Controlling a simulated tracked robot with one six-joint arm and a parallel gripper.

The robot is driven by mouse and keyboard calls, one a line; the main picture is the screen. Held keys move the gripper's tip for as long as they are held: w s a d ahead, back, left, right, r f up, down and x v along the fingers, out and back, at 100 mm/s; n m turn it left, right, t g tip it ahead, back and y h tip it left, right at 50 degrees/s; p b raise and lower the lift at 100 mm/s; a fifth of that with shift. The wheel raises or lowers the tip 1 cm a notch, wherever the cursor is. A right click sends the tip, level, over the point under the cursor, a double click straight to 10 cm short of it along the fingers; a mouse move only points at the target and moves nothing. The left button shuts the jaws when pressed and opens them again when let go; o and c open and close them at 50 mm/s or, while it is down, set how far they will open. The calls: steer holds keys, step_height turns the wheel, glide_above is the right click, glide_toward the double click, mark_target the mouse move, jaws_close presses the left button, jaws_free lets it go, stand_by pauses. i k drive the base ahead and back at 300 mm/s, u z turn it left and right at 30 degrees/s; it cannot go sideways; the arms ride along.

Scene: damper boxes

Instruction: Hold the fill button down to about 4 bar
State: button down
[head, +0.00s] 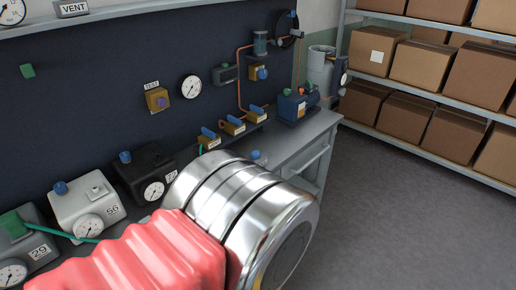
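A label I cannot surely read sits above a yellow box with a purple button (160,102) on the dark wall panel. A round gauge (190,87) hangs to its right. A blue unit (298,104) with a green and a red part on top stands at the bench's far end. No button is readably marked as fill, so I cannot tell which it is. Pressure values on the dials are too small to read. My arm, with red bellows and a silver joint, covers the lower middle and hides part of the bench. My gripper is not in view.
On the bench at left stand a white box marked 56 (88,208), a black box (143,172) and a grey box (36,242), each with a gauge. Several blue-handled valves line the panel. Shelves with cardboard boxes (421,65) stand at right. The grey floor (410,220) is clear.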

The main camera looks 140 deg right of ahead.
mark_target(256, 155)
steer(key=z, duration=0.05)
steer(key=k, duration=2.5)
steer(key=z, duration=0.45)
